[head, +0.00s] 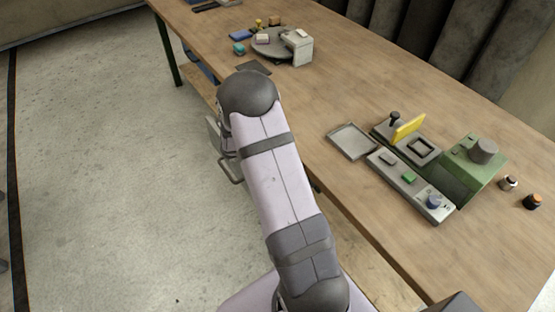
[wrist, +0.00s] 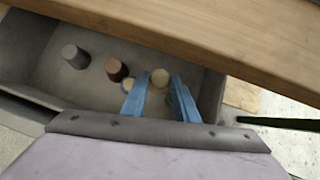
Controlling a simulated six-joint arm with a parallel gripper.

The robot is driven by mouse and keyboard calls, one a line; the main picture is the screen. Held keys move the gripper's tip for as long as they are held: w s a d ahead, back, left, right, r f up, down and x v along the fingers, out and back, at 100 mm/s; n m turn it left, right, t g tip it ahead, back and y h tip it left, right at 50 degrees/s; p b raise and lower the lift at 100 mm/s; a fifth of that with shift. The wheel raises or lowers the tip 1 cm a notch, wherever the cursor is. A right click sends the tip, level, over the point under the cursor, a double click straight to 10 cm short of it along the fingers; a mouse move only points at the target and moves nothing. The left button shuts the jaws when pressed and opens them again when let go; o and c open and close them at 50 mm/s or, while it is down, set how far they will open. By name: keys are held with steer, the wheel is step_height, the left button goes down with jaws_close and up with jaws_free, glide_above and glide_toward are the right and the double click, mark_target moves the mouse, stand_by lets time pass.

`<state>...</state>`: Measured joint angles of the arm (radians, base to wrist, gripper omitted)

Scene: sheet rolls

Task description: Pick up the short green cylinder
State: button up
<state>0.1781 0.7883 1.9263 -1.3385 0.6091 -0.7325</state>
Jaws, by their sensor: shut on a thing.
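My gripper (wrist: 158,82) has two blue fingers reaching down into an open grey drawer (wrist: 35,48) under the wooden tabletop. A pale, round-ended piece (wrist: 160,77) shows between the fingertips, and the fingers are shut on it. Its sides are mostly hidden, so I cannot tell their colour. A dark greenish patch shows beside the right finger, too small to make out. No clear short green cylinder shows in the wrist view. In the head view, my gripper and the drawer's inside are hidden behind my arm.
A grey cylinder (wrist: 75,56) and a brown cylinder (wrist: 116,69) stand in the drawer left of my fingers. A small pale round piece (wrist: 128,84) touches or nearly touches the left finger. The tabletop edge (wrist: 170,40) overhangs the drawer. Small fixtures stand on the table (head: 345,95).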

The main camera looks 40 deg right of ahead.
steer(key=shift+d+r+y+p, duration=0.3)
steer(key=shift+r+y+p, duration=0.1)
steer(key=shift+p, duration=0.7)
step_height(320, 180, down, 4)
steer(key=b, duration=0.3)
steer(key=shift+a+r, duration=0.1)
steer(key=shift+r, duration=0.1)
steer(key=shift+f+b, duration=0.15)
steer(key=shift+b, duration=0.25)
steer(key=o, duration=0.8)
steer(key=shift+r, duration=0.35)
steer(key=p+v, duration=0.2)
steer(key=v, duration=0.9)
steer(key=shift+a+r, duration=0.25)
steer(key=shift+a, duration=0.05)
